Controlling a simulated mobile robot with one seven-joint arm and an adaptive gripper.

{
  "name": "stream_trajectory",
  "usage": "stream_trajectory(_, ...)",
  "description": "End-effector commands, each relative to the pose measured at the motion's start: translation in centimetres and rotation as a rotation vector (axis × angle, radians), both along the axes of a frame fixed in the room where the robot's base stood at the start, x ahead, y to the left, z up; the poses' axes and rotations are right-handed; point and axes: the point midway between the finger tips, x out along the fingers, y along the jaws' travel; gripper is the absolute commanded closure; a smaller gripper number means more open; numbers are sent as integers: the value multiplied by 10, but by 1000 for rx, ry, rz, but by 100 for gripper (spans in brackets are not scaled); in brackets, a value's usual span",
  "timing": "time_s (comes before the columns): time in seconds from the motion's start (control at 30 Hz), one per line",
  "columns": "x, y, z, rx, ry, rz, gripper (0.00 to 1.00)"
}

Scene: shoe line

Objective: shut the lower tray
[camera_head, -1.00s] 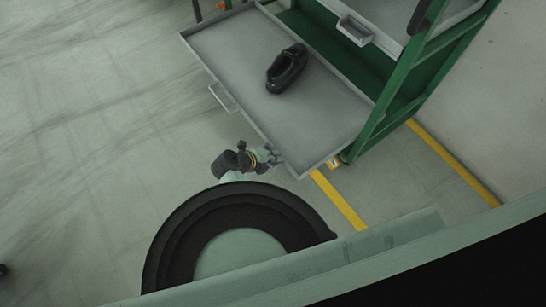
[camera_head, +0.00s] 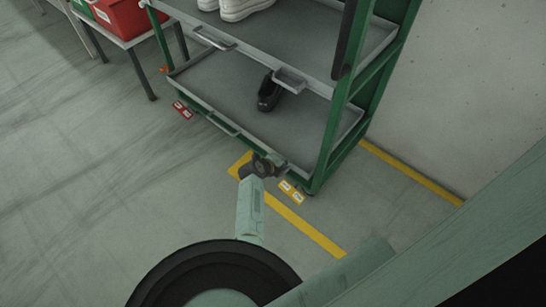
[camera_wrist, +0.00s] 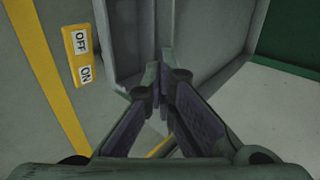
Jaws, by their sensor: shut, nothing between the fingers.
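The lower tray (camera_head: 215,85) is a grey, shallow tray in the green rack, with a black shoe (camera_head: 268,95) on it. Its front edge runs about level with the rack's front posts; I cannot tell whether a small gap is left. Its handle (camera_head: 222,125) is on the front, left of my gripper. My gripper (camera_head: 282,163) is shut and empty at the right end of the tray's front. In the wrist view, the fingertips (camera_wrist: 166,62) are close against the tray's grey wall (camera_wrist: 124,40); contact itself is hard to see.
A table with a red crate (camera_head: 122,15) stands left. Floor in front is clear.

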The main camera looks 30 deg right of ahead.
Motion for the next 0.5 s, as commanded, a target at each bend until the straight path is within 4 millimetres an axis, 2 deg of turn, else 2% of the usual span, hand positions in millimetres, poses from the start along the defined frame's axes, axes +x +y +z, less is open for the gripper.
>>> stream_trajectory(0.1,6,-17,0,1,-1,-3,100)
stream_trajectory(0.2,10,-26,0,1,-1,-1,100)
stream_trajectory(0.5,13,-36,0,1,1,1,100)
